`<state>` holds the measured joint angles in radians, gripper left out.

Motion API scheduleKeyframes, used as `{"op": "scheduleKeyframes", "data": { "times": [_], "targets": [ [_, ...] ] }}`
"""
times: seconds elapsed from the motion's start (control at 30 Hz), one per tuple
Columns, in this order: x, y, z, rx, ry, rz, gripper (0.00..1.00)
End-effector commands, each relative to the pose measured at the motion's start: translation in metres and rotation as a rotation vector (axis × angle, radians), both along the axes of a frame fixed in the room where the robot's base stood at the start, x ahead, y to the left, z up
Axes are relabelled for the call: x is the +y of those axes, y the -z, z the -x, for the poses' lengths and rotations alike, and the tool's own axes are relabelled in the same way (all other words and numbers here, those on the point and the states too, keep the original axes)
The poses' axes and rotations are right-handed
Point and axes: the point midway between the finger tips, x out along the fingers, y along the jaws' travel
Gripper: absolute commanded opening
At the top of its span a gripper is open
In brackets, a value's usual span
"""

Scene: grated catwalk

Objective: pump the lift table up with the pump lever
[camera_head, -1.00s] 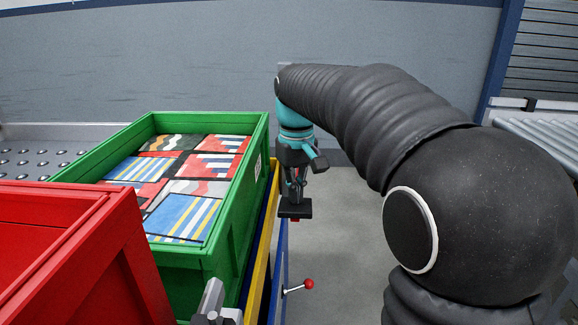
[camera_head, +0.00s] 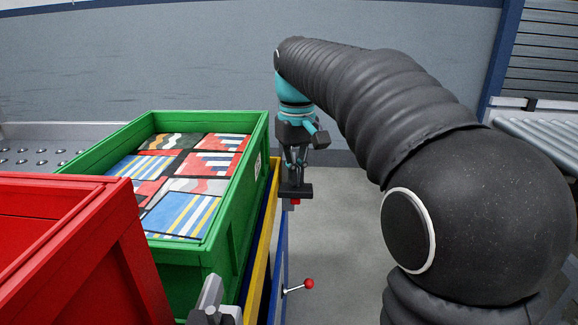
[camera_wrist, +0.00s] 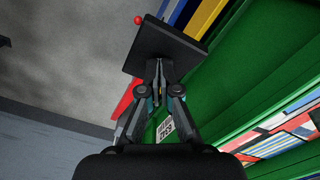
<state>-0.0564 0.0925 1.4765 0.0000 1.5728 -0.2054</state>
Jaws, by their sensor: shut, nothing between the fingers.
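A black rectangular plate (camera_head: 295,191) with a red part under it sits beside the lift table (camera_head: 275,220); it looks like the pump lever's pedal. The lift table shows a yellow edge and a blue side. My gripper (camera_head: 297,176) is shut and empty, pointing down with its fingertips at the plate's top. In the wrist view the plate (camera_wrist: 165,42) lies right at the fingertips (camera_wrist: 160,65); whether they touch is unclear. A green crate (camera_head: 225,262) with several patterned boxes stands on the lift table. The lever's lower part is hidden.
A red crate (camera_head: 110,240) stands at the near left. A small lever with a red knob (camera_head: 309,284) sticks out of the table's side. A roller conveyor (camera_head: 540,140) is at the right. The grey floor right of the table is clear.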

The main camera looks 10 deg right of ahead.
Motion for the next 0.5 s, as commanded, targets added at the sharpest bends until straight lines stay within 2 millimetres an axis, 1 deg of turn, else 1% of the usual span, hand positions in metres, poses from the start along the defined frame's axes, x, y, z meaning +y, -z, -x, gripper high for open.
{"op": "scheduleKeyframes", "data": {
  "times": [0.03, 0.5],
  "targets": [
    [0.000, 0.013, 0.000, 0.000, 0.000, 0.000, 0.00],
    [0.000, 0.080, -0.001, 0.003, 0.000, 0.001, 0.00]
  ]
}}
